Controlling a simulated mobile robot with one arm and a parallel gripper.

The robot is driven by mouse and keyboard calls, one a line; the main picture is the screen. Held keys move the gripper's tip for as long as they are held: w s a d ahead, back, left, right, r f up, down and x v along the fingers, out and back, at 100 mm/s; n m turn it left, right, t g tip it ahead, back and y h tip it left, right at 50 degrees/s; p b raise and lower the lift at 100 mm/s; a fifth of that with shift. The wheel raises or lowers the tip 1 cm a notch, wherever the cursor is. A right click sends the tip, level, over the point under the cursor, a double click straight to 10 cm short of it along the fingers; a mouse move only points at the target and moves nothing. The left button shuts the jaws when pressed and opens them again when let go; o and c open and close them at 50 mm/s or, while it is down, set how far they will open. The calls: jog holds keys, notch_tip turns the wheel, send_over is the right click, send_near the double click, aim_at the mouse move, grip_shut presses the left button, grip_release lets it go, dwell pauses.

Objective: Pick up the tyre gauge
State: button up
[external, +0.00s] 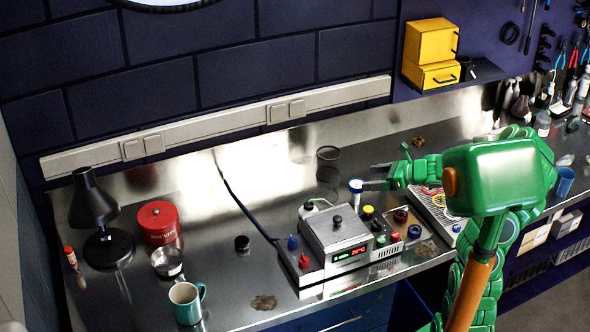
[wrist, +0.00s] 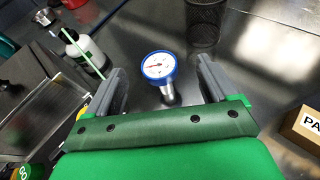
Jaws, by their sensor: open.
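The tyre gauge (wrist: 158,65) has a round white dial with a blue rim and a short metal stem. In the wrist view it shows between the two grey fingers of my gripper (wrist: 160,70), with a gap on each side. The fingers are open and hold nothing.
A black mesh cup (external: 328,160) stands just beyond the gauge; it also shows in the wrist view (wrist: 206,20). The control box (external: 336,235) with knobs stands in front. A white bottle (wrist: 88,50) is left of the fingers, and a cardboard box (wrist: 304,128) is right.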

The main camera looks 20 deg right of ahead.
aim_at(351, 188)
notch_tip(351, 188, down, 2)
jog(key=shift+f, duration=0.2)
jog(key=shift+w+a+f, duration=0.1)
jog(key=shift+f, duration=0.2)
jog(key=shift+s+a+x, duration=0.1)
jog(key=shift+x, duration=1.3)
jog(key=shift+s+a+x, duration=0.1)
jog(key=shift+s+x, duration=0.05)
jog(key=shift+x, duration=2.3)
jog(key=shift+d, duration=0.1)
jog(key=c, duration=1.1)
jog(key=shift+c, duration=0.2)
jog(key=shift+r, duration=0.1)
